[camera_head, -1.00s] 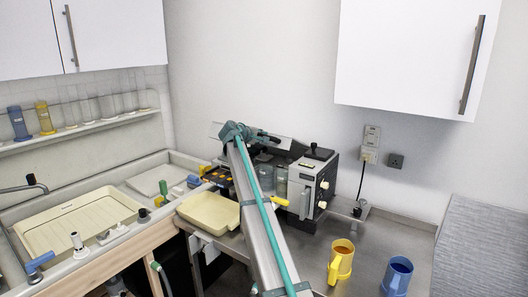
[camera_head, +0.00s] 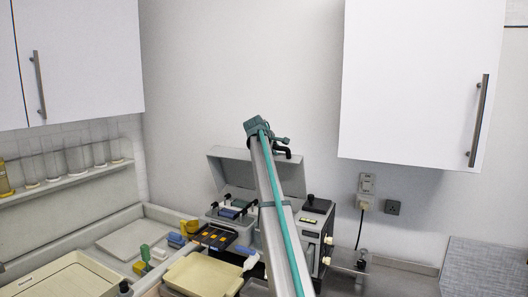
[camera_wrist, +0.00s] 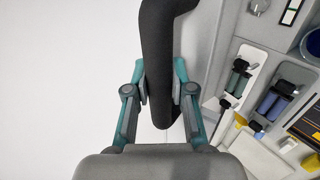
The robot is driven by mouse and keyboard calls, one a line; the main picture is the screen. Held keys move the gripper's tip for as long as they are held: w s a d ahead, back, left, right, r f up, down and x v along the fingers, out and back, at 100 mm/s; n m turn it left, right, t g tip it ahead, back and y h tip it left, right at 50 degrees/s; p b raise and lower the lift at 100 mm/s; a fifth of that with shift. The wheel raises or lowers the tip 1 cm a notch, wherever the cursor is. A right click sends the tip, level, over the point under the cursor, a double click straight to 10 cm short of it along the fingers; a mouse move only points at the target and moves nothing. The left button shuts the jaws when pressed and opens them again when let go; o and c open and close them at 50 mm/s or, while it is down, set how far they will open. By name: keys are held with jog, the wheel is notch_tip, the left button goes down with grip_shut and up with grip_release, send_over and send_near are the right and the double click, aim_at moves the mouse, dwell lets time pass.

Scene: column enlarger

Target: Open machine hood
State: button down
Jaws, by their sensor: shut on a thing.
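The machine (camera_head: 312,226) stands against the back wall on the counter. Its grey hood (camera_head: 236,170) is raised and stands up steeply at the machine's rear, with the inside of the machine showing below it. My gripper (camera_head: 285,147) is at the hood's upper edge, partly hidden by my arm. In the wrist view, my gripper (camera_wrist: 161,90) is shut on the thick black hood handle (camera_wrist: 160,50), one finger on each side. The open machine's inside, with dark rollers (camera_wrist: 238,78), shows at the right of that view.
White cupboards hang at left (camera_head: 85,65) and right (camera_head: 410,80). Cream trays (camera_head: 205,275) and a dark slotted tray (camera_head: 214,236) lie in front of and left of the machine. A socket (camera_head: 366,203) is on the wall at right. The wall above the hood is clear.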

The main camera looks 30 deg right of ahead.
jog(key=shift+w+d+r, duration=0.2)
dwell(0.3)
jog(key=c, duration=1)
grip_release()
jog(key=shift+f, duration=0.1)
jog(key=shift+o, duration=0.2)
jog(key=shift+s, duration=0.1)
jog(key=v, duration=1.2)
jog(key=shift+d, duration=0.1)
